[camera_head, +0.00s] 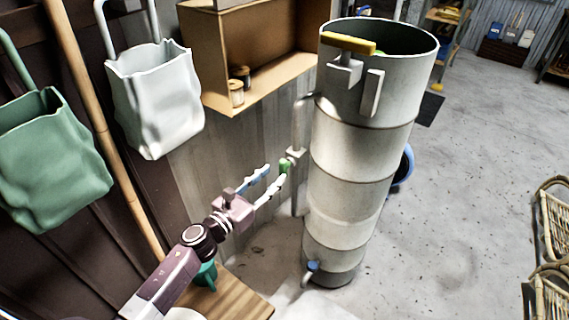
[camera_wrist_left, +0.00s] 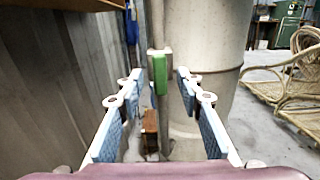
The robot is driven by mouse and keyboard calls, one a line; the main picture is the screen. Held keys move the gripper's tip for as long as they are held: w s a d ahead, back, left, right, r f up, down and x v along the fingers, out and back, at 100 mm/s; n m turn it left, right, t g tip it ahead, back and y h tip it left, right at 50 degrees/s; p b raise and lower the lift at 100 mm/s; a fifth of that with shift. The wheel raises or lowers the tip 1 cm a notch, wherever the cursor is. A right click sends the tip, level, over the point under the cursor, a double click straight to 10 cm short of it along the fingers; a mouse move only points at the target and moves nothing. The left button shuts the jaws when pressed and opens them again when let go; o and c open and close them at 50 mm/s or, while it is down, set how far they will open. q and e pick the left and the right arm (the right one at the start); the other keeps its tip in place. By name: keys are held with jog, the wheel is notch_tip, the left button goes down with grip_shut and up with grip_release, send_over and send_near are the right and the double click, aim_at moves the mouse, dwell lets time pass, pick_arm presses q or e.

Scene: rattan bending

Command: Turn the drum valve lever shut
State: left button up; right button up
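A green lever (camera_head: 284,167) sits on a grey pipe (camera_head: 299,125) beside the tall grey drum (camera_head: 352,150). In the left wrist view the green lever (camera_wrist_left: 160,72) stands upright, in front of the pipe. My left gripper (camera_head: 275,174) is at the lever. In its wrist view the left gripper (camera_wrist_left: 160,78) is open, with blue-padded fingers on either side of the lever and visible gaps to it. Whether the tips reach past the lever is hard to tell. My right gripper is in neither view.
A yellow-topped bracket (camera_head: 349,43) sits on the drum's rim. A wooden shelf box (camera_head: 250,100), a white bag (camera_head: 155,105) and a green bag (camera_head: 50,165) hang on the left. Rattan chairs (camera_head: 553,225) stand at right. The floor between is mostly clear.

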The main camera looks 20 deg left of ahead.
aim_at(281, 168)
pick_arm(q)
jog(key=shift+x, duration=3.1)
jog(key=shift+f, duration=0.1)
grip_shut()
